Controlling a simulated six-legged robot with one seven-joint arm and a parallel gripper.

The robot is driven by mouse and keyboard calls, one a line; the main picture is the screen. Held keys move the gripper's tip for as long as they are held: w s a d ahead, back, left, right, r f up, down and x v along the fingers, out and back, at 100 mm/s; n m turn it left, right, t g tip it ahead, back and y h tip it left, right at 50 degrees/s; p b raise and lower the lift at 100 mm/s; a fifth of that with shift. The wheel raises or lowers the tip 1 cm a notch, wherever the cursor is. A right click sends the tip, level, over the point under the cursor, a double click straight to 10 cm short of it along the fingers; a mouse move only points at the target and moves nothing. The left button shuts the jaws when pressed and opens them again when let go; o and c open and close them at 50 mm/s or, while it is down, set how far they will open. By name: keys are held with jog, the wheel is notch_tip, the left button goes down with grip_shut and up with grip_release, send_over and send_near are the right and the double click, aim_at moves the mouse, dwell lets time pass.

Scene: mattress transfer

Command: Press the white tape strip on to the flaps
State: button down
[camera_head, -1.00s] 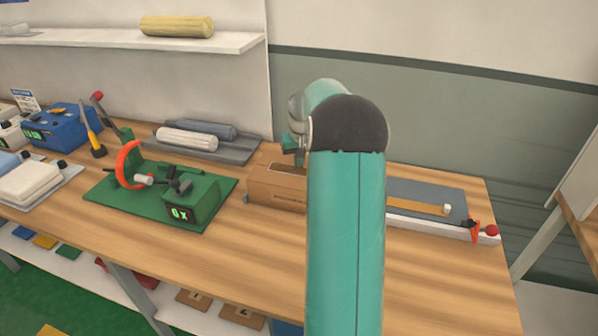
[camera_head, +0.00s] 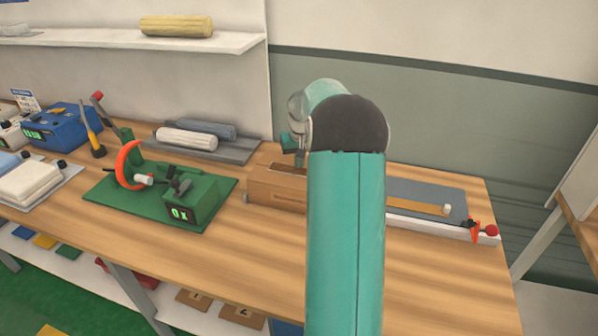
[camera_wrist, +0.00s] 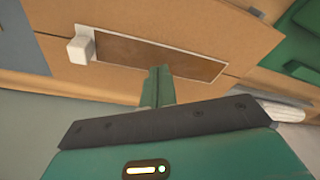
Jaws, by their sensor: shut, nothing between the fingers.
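The cardboard carton (camera_head: 276,196) stands on the bench, partly behind my arm; its top also shows in the wrist view (camera_wrist: 75,18). On the flaps lies a brown strip (camera_wrist: 150,55) with a thin white border and a small white block (camera_wrist: 81,47) at its left end. I cannot tell for sure whether this is the white tape strip. My gripper (camera_wrist: 160,72) is shut and empty, its tips over the lower edge of the brown strip. I cannot tell whether they touch it.
A green fixture (camera_head: 160,196) with an orange ring stands left of the carton. A grey tray (camera_head: 214,149) with rolls lies behind. At right are a grey board (camera_head: 432,191), a tan strip (camera_head: 420,207) with a white end piece, and a white rail (camera_head: 440,228). The bench front (camera_head: 240,262) is clear.

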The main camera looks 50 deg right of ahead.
jog(key=shift+f, duration=0.9)
dwell(0.8)
jog(key=shift+r, duration=0.1)
jog(key=shift+r, duration=3.5)
jog(key=s+a+r+n+t, duration=0.15)
jog(key=a+r, duration=0.25)
jog(key=a, duration=0.5)
jog(key=s+a+r+n, duration=0.1)
jog(key=s+a+r, duration=0.15)
jog(key=a, duration=0.55)
jog(key=s+a+r+n, duration=0.1)
jog(key=a+r, duration=0.4)
jog(key=a, duration=0.4)
jog(key=s+a+f+n+t+y, duration=0.1)
jog(key=s+a+f+n+t, duration=0.1)
jog(key=s+a, duration=1.5)
jog(key=shift+f+n, duration=0.55)
jog(key=shift+f, duration=0.1)
jog(key=shift+s, duration=0.15)
